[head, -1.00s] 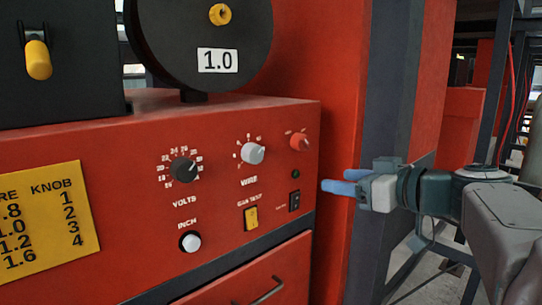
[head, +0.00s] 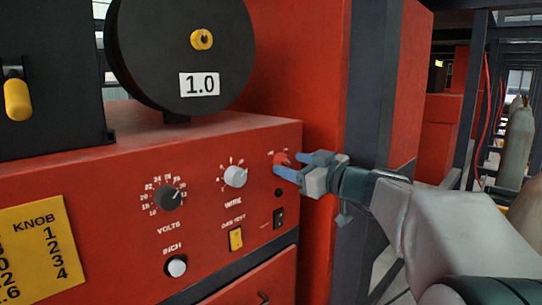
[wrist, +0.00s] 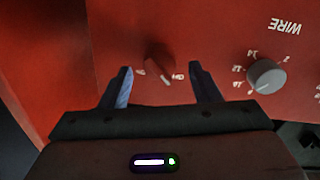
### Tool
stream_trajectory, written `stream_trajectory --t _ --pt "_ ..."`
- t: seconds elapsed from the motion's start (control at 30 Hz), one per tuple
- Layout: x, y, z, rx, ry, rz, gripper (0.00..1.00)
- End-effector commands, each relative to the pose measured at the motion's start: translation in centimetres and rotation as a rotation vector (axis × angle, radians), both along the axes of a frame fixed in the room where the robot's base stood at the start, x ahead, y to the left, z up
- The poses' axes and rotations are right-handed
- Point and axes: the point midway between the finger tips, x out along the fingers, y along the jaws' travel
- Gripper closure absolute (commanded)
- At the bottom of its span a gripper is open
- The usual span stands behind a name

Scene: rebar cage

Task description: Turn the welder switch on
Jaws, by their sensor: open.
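The red rotary switch (head: 281,157) is at the upper right of the red welder's front panel (head: 120,175), right of the white WIRE knob (head: 235,176). It also shows in the wrist view (wrist: 158,58), with small white marks beside it that are too blurred to read surely. My gripper (head: 291,166) is open, its blue fingers pointing at the panel by the red switch. In the wrist view the fingers (wrist: 163,76) stand apart on either side of the switch, with gaps, and I see no contact. The fingers partly hide the switch in the head view.
Below are a black rocker switch (head: 279,217), a yellow GAS TEST switch (head: 236,238) and a white INCH button (head: 176,266). The black VOLTS knob (head: 168,198) is further left. A red wall and dark post (head: 369,90) stand right of the welder, behind my gripper.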

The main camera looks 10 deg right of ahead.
Motion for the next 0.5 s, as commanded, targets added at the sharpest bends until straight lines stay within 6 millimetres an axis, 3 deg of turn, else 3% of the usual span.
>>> stream_trajectory --t 0.13,0.43,0.47,0.5 --pt "0.96 0.64 0.05 0.0 0.002 0.001 0.44" --pt "1.16 0.77 -0.04 0.0 0.0 0.0 0.44" --pt "1.16 0.77 -0.04 0.0 0.0 0.0 0.46" --pt "1.15 0.76 -0.04 0.0 0.0 0.0 0.57"
